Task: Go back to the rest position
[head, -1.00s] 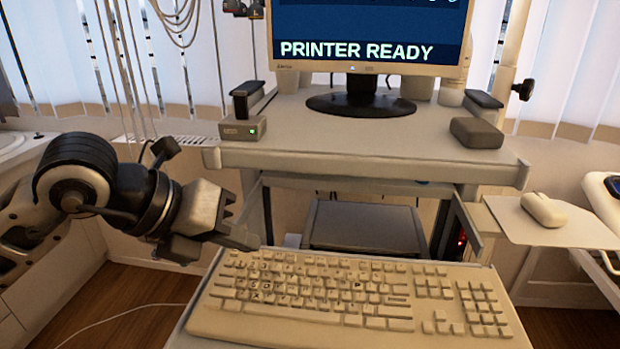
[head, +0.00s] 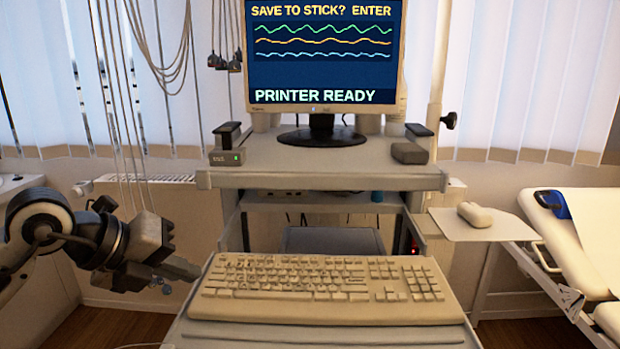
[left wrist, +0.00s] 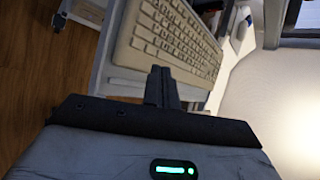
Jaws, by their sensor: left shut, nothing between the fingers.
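My left gripper (head: 184,269) is at the left of the head view, beside the left end of the beige keyboard (head: 325,278). Its fingers are shut with nothing between them. In the left wrist view, the closed fingers (left wrist: 162,84) point toward the keyboard (left wrist: 175,38), and a gap or contact between them cannot be told for sure. The keyboard lies on a pull-out shelf (head: 330,335) of a cart. My right gripper is not in view.
A monitor (head: 325,55) reading "SAVE TO STICK? ENTER" and "PRINTER READY" stands on the cart top (head: 330,160). A mouse (head: 475,214) rests on a side tray (head: 450,228). A padded couch (head: 580,235) is at the right. Cables (head: 130,130) hang at the left.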

